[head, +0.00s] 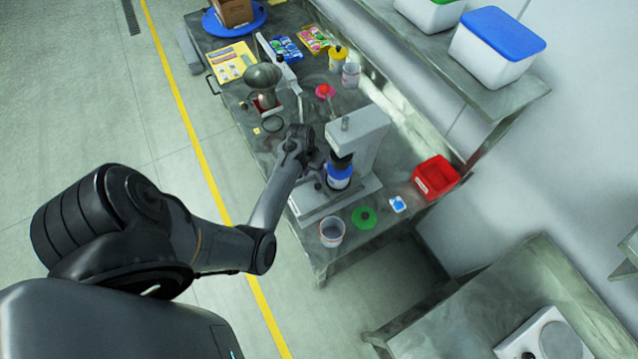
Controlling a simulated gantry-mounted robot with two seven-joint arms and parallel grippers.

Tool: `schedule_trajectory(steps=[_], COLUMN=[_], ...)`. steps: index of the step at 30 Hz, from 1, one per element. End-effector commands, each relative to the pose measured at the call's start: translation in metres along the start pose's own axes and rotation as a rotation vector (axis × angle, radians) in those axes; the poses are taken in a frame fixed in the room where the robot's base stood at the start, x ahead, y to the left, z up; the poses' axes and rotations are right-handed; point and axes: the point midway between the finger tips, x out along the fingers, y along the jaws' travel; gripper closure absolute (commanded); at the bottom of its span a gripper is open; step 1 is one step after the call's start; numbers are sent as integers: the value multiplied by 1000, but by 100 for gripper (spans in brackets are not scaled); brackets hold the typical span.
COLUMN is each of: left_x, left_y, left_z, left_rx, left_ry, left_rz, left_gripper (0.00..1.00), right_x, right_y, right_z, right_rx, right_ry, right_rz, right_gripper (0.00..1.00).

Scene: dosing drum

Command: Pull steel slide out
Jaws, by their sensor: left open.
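The dosing machine (362,139) is a pale grey stand on the steel bench, with a black and blue drum (340,172) at its front. My left arm comes in from the left, and my left gripper (316,168) is at the drum's left side, open. The gripper and wrist cover part of the machine there. I cannot make out the steel slide clearly; it may be behind the gripper. I cannot tell whether the fingers touch anything. My right gripper is not in view.
A clear cup (332,231), a green lid (364,217) and a red bin (436,177) are near the machine. A metal bowl device (262,81) stands farther back. A shelf with white tubs (492,50) overhangs the bench's right side. The floor at left is clear.

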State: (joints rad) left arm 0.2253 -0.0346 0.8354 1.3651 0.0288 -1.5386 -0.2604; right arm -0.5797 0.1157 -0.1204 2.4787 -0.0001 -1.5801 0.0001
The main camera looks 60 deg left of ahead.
Motion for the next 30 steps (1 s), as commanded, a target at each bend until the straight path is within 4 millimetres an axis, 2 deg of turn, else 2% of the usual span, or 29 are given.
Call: schedule_trajectory(steps=[6,13,18,27,28,30], left_x=[37,65,74,75,75,75], left_y=[0,0,0,0,0,0], left_z=[0,0,0,0,0,0], left_rx=[0,0,0,0,0,0], left_ry=[-2,0,1,1,1,1], left_rz=[0,0,-1,-1,-1,-1], left_gripper=[42,42,42,42,43,54], right_x=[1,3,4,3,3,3], right_y=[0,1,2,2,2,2], right_z=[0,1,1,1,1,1], right_rx=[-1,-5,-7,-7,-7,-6], right_ry=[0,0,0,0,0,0], right_rz=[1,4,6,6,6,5], right_gripper=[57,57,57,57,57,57])
